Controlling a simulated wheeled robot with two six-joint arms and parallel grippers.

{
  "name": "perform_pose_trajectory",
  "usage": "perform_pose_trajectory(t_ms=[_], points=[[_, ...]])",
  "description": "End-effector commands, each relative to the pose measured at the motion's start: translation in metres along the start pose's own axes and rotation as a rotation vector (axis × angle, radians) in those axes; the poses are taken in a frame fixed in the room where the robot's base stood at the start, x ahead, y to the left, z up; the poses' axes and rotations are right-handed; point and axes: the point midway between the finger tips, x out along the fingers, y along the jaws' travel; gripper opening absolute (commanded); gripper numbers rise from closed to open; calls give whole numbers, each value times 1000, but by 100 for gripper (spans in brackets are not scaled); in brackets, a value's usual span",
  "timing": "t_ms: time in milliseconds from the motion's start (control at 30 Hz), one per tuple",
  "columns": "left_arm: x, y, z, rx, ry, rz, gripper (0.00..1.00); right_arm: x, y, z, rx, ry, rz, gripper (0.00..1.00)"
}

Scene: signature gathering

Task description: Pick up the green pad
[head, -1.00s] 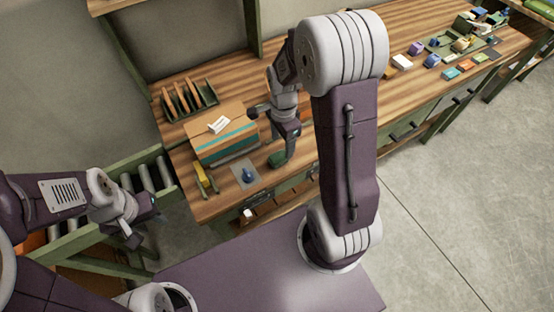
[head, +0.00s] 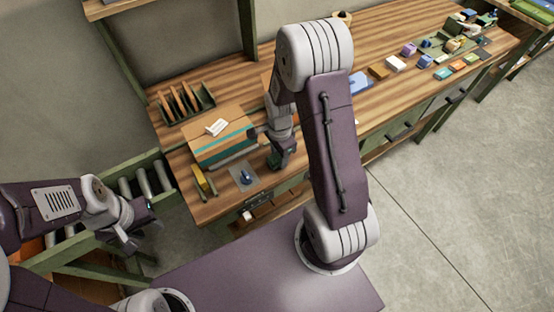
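A small dark green thing, likely the green pad (head: 274,162), is at the front edge of the wooden workbench, in the head view. My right gripper (head: 280,158) points down right at it and covers most of it. I cannot tell whether the fingers are closed on it or around it. Small teal and green pads (head: 442,73) lie farther right on the bench. My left gripper (head: 135,238) hangs at the left, beside the roller conveyor and away from the bench; its finger opening is not clear.
A cardboard box (head: 222,137) with a teal stripe stands left of my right gripper. A grey mat with a blue stamp-like object (head: 246,177) lies in front of the box. A dark rack (head: 188,105) stands behind. Several small blocks fill the bench's right part.

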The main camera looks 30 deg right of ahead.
Motion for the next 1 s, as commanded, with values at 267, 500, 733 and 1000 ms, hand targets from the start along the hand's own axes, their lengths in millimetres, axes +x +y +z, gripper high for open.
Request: perform_pose_trajectory(t_ms=[267,500,733,1000], points=[[0,0,0,0,0,0,36,0,0,0,0,0,0,0],[0,0,0,0,0,0,36,-20,-1,0,0,1,-3,0],[3,0,0,0,0,0,36,-56,20,-16,7,1,-4,0],[4,0,0,0,0,0,36,-93,70,-54,8,2,-4,0]])
